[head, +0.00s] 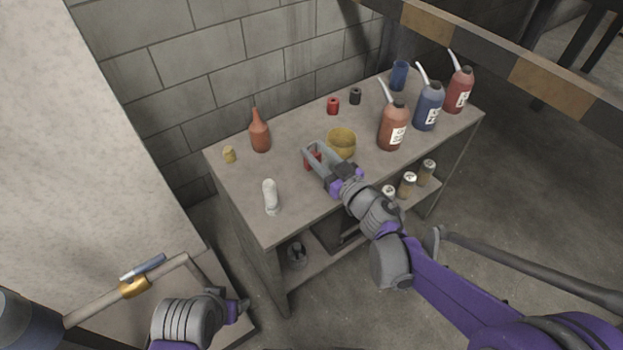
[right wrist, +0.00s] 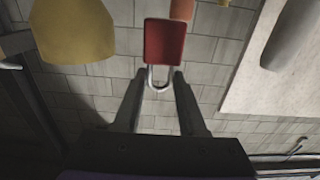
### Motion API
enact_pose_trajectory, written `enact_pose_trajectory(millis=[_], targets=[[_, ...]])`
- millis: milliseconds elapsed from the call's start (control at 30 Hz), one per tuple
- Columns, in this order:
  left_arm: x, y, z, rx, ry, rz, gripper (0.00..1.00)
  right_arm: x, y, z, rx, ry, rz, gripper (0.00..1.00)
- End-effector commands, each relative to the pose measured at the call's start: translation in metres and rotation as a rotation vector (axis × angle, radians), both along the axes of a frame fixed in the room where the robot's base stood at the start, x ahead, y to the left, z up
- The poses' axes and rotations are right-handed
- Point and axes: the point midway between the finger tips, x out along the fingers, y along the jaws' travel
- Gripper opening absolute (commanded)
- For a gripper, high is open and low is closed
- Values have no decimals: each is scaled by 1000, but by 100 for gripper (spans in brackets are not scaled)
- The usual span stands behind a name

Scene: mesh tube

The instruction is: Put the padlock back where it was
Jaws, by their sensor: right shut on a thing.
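The padlock has a red body (right wrist: 165,42) and a silver shackle. In the head view a red part of it (head: 312,160) shows between the right fingers. My right gripper (head: 309,150) is shut on the padlock over the table, left of the yellow bowl. In the right wrist view the fingertips (right wrist: 163,73) close on the shackle, and the body sticks out beyond them. I cannot tell the padlock's exact height above the tabletop. My left gripper (head: 240,307) is low at the bottom left, away from the table; its fingers are too unclear to judge.
A striped barrier (head: 480,54) crosses behind. The table's left middle is clear.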

Motion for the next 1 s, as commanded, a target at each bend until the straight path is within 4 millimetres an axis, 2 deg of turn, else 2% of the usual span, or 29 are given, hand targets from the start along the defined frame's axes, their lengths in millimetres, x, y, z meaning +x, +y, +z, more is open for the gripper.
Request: enact_pose_trajectory(millis=[33, 100, 367, 567, 967, 1000], targets=[[0, 0, -6, 0, 2, 0, 68, 1, 0, -13, 0, 1, 0, 0], [1, 0, -10, 0, 3, 0, 68, 1, 0, -25, 1, 1, 0, 0], [1, 0, -17, 0, 6, 0, 68, 0, -1, -47, 1, 1, -1, 0], [2, 0, -27, 0, 9, 0, 68, 0, -1, -76, 1, 1, -1, 0], [3, 0, -31, 0, 11, 0, 68, 0, -1, -81, 1, 1, -1, 0], [3, 0, -31, 0, 10, 0, 68, 0, -1, -80, 0, 0, -1, 46]])
